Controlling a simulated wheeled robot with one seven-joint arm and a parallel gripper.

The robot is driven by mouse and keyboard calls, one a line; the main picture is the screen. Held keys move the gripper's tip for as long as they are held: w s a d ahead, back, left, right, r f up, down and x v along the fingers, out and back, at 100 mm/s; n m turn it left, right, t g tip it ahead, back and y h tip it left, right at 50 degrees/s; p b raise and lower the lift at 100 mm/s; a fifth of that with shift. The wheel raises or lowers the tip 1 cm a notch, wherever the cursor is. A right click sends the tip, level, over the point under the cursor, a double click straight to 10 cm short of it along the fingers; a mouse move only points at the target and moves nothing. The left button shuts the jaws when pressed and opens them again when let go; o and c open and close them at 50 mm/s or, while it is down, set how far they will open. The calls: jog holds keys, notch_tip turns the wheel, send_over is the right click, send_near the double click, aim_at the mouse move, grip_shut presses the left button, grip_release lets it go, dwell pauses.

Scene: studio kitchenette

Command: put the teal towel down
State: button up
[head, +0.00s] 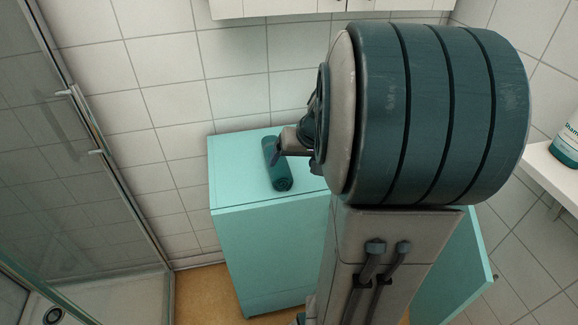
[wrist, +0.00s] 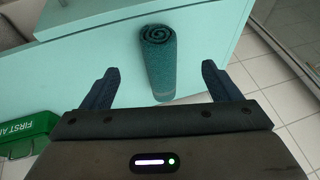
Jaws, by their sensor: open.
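The teal towel (head: 277,164) is rolled up and lies on top of the turquoise cabinet (head: 230,165). In the wrist view the towel (wrist: 158,68) shows its spiral end, and it lies between and beyond the two spread fingers. My gripper (wrist: 164,88) is open, with a clear gap between each finger and the towel. In the head view my gripper (head: 280,146) is at the towel's right side, and part of it is hidden behind my arm.
A green first aid box (wrist: 30,135) shows at the lower left of the wrist view. An open turquoise door (head: 465,265) stands at the right. A shelf (head: 552,175) holds a bottle (head: 567,145). A glass shower panel (head: 75,150) is at left. Cabinet top beside the towel is bare.

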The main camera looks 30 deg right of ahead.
jog(key=s+a+r+n+g+h, duration=0.1)
jog(key=s+a+r+n+g, duration=0.1)
jog(key=s+a, duration=1.1)
jog(key=shift+s+a+n, duration=0.25)
jog(key=shift+a+n, duration=0.55)
jog(key=shift+a, duration=0.35)
